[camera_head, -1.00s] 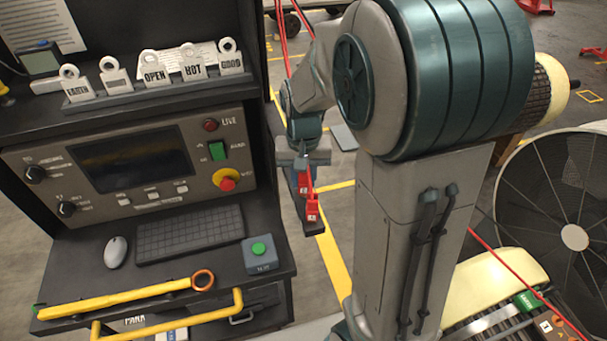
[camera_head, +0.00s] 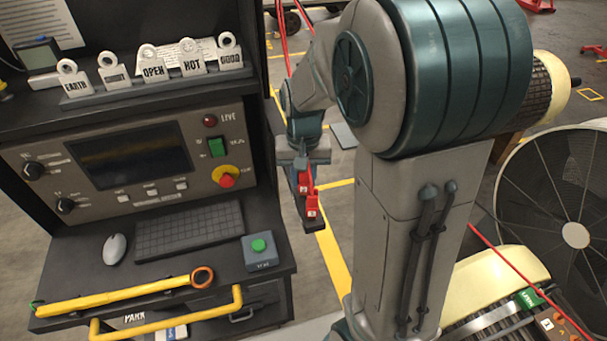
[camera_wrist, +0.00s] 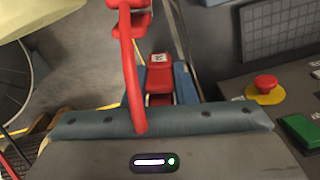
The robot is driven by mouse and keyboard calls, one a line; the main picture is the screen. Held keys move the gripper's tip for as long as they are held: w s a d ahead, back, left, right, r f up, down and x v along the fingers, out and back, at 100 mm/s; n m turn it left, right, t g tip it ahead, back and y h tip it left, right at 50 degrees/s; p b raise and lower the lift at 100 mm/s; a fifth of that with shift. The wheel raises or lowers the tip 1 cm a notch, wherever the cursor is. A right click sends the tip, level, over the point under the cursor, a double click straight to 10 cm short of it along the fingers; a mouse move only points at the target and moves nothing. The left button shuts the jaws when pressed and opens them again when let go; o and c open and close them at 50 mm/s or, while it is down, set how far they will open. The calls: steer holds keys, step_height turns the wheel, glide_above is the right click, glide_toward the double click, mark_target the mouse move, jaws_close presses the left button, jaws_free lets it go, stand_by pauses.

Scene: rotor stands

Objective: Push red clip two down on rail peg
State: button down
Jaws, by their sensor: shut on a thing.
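My gripper (camera_head: 304,172) points down at the dark rail (camera_head: 313,226) beside the console. It is shut on a red clip (camera_wrist: 160,84) with a white label, which shows between the blue-grey fingers in the wrist view. A second red clip (camera_head: 312,207), also labelled, stands on the near end of the rail. It seems to be the red piece at the top of the wrist view (camera_wrist: 130,20), where a red cable curves past. The pegs are hidden by the clips and fingers, so how far down the held clip sits cannot be told.
The console stands close by on the left, with a keyboard (camera_head: 190,231), a red stop button (camera_head: 227,180) and a yellow handle (camera_head: 115,300) at its front. A large fan (camera_head: 560,215) is at right. Yellow-lined floor lies beyond the rail.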

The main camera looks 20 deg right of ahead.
steer(key=shift+f, duration=0.15)
steer(key=c, duration=1.1)
jaws_free()
step_height(320, 180, up, 14)
steer(key=s+f+n+t, duration=0.1)
steer(key=s+f, duration=0.2)
steer(key=s, duration=0.4)
steer(key=s+f+n+t, duration=0.2)
steer(key=s+f, duration=0.1)
steer(key=s, duration=0.4)
steer(key=shift+s+b, duration=0.15)
steer(key=shift+b, duration=0.3)
